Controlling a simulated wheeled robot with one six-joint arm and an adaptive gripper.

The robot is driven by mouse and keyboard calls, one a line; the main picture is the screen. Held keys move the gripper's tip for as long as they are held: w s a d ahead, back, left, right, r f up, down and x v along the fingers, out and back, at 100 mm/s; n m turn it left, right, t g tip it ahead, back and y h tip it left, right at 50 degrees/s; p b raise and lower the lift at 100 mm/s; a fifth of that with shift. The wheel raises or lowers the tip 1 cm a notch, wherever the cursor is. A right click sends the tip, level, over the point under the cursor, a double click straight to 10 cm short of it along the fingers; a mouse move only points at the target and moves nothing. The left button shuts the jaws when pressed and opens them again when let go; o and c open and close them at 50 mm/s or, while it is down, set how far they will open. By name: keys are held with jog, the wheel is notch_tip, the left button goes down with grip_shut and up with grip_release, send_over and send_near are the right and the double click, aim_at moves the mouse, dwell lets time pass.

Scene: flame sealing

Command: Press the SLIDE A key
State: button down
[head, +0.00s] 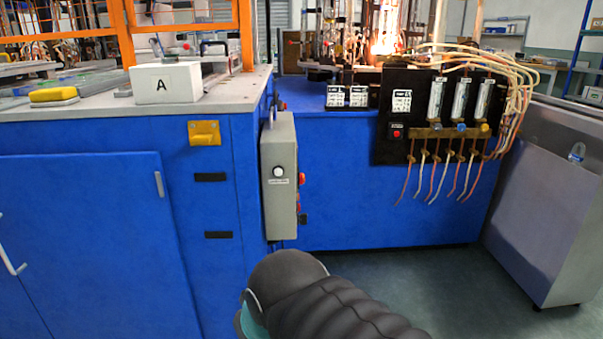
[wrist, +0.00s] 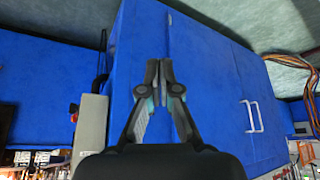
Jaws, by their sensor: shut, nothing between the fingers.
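A grey control box (head: 279,205) is mounted upright at the corner of the blue bench. Its near face carries a round white button (head: 278,171) with a small label under it that is too small to read, so I cannot tell whether this is the SLIDE A key. Red knobs (head: 301,179) show on the box's right side. In the wrist view my gripper (wrist: 160,84) is shut and empty in front of the blue cabinet. The grey box (wrist: 90,125) stands to its left there, apart from the fingers; its button is not visible. The head view does not show the fingers.
A white block marked A (head: 166,83) and a yellow item (head: 54,95) lie on the left bench top. A black panel (head: 380,145) with flow tubes and hanging hoses is at right. A lit flame (head: 383,45) shows behind. Floor (head: 400,285) is clear at lower right.

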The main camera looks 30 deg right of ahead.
aim_at(298, 173)
jog(key=w+d+f+m+t+y, duration=0.1)
jog(key=w+d+f+m+y, duration=0.2)
jog(key=w+d+m, duration=0.75)
jog(key=w+d+f+m+t+y, duration=0.1)
jog(key=w+d+f+m+y, duration=0.2)
jog(key=w+d+m, duration=0.7)
jog(key=w+d+r+m+t+h, duration=0.1)
jog(key=w+d+r+t, duration=0.2)
jog(key=d, duration=0.7)
jog(key=w+d+r+m+t, duration=0.2)
jog(key=w+d+r+t, duration=0.1)
jog(key=d+r+t, duration=0.4)
jog(key=d+r, duration=0.2)
jog(key=d, duration=0.2)
jog(key=shift+r+t+h, duration=0.4)
jog(key=shift+a, duration=0.15)
jog(key=w+a+b, duration=0.1)
jog(key=w+a, duration=0.3)
jog(key=a, duration=0.3)
jog(key=shift+w+a, duration=0.2)
jog(key=shift+w, duration=0.1)
